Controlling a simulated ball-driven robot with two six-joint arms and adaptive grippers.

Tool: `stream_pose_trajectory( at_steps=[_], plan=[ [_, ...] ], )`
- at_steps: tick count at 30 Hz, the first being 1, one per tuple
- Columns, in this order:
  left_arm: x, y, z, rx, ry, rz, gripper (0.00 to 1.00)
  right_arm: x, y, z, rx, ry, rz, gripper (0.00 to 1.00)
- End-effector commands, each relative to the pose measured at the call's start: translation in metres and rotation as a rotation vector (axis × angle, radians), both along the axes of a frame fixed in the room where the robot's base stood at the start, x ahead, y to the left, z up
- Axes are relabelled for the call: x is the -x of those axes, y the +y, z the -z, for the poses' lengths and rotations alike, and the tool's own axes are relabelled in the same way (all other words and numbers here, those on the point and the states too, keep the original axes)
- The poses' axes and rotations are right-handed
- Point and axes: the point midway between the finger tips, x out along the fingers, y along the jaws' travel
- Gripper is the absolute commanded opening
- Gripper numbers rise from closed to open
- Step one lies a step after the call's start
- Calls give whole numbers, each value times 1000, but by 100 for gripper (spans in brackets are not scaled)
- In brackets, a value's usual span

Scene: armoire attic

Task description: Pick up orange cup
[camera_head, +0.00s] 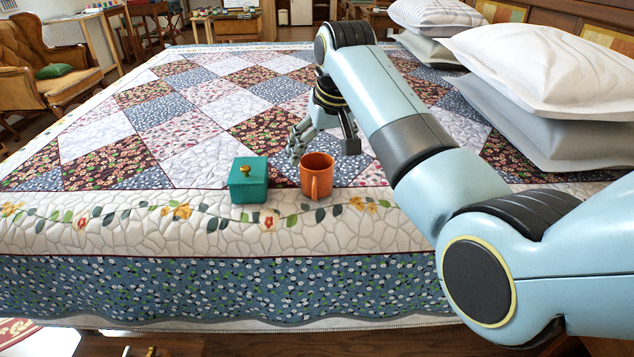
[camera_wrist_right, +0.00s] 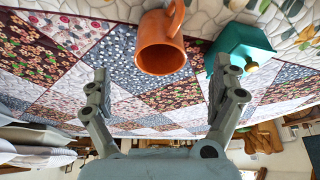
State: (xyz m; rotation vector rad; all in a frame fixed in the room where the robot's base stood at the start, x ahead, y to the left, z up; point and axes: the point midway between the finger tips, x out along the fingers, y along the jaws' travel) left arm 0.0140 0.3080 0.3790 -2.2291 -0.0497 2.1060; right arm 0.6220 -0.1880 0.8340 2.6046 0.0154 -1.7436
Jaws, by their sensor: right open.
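The orange cup (camera_head: 317,175) stands upright on the quilted bed near its front edge, with its handle toward me. In the right wrist view the cup (camera_wrist_right: 161,57) shows its open mouth, beyond and between the fingertips. My right gripper (camera_head: 322,145) is just behind the cup in the head view, pointing down toward the quilt. In the right wrist view its two fingers (camera_wrist_right: 160,88) are wide apart with nothing between them. I cannot tell from the head view whether a finger touches the cup. My left gripper is not in view.
A teal box (camera_head: 248,181) with a gold knob stands close to the left of the cup; it also shows in the wrist view (camera_wrist_right: 238,47). White pillows (camera_head: 545,70) are stacked at the right. The quilt (camera_head: 110,190) to the left is clear.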

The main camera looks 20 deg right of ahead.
Motion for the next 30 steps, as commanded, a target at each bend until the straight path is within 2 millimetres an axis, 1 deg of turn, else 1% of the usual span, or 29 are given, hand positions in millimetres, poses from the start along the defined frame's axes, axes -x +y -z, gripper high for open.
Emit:
stream_pose_trajectory(
  at_steps=[1, 8, 15, 19, 25, 26, 30],
  plan=[
    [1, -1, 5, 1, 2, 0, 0, -3, 0, 10, 0, 1, 0, 94],
    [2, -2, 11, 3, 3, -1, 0, -12, 0, 28, 1, -1, 0, 94],
    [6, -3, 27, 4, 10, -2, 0, -28, -1, 63, 1, 1, 1, 94],
    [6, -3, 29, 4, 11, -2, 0, -32, -1, 69, 1, -1, 1, 94],
    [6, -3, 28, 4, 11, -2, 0, -32, -1, 68, 0, -2, 1, 94],
    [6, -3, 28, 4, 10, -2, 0, -32, -1, 68, 0, -2, 1, 92],
    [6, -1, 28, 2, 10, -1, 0, -32, -1, 68, 0, -2, 1, 73]
  ],
)
